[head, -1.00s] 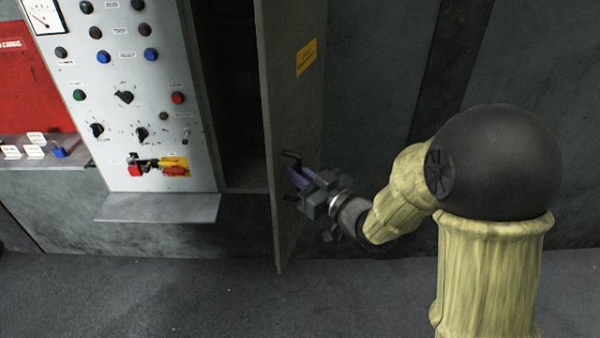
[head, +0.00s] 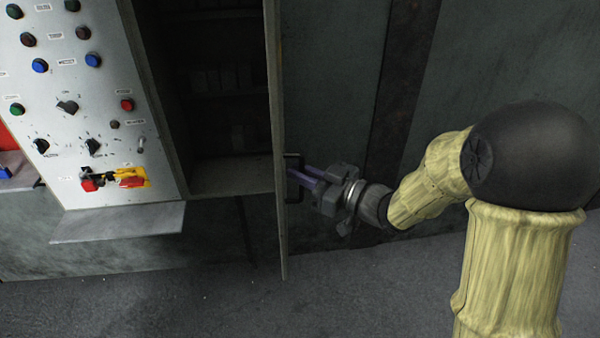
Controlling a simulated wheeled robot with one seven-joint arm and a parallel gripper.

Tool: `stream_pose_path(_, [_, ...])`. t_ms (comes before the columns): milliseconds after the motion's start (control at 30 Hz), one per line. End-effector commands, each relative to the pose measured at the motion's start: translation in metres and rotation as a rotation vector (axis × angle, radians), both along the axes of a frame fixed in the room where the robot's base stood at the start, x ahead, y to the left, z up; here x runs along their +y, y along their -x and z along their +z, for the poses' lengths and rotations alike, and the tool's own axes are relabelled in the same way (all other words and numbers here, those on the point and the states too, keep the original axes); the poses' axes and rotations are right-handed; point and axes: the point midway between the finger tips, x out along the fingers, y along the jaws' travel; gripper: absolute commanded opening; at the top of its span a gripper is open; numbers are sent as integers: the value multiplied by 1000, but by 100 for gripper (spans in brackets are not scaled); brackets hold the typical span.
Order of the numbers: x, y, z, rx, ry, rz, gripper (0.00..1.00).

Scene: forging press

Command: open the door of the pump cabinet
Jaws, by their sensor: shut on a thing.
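The pump cabinet door (head: 277,110) stands swung out from the cabinet and is seen nearly edge-on in the head view. The dark cabinet opening (head: 225,90) shows to its left, with shelves and dim contents inside. A black bar handle (head: 293,189) sits on the right-hand face of the door. My gripper (head: 301,178) reaches in from the right, and its purple fingers are shut on the handle. The fingertips are partly hidden at the handle.
A light control panel (head: 90,120) with buttons, knobs and a red and yellow switch (head: 118,178) stands left of the cabinet. A grey ledge (head: 118,222) juts out below it. The floor (head: 200,305) in front is clear.

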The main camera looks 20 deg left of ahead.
Motion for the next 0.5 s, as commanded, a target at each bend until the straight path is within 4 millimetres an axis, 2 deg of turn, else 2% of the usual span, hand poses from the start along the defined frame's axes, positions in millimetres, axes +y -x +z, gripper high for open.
stream_pose_path(167, [0,-1,3,-3,-5,-3,0])
stream_pose_path(200, [0,-1,3,-3,-5,-3,16])
stream_pose_path(500, [-1,-1,1,-2,-3,-4,16])
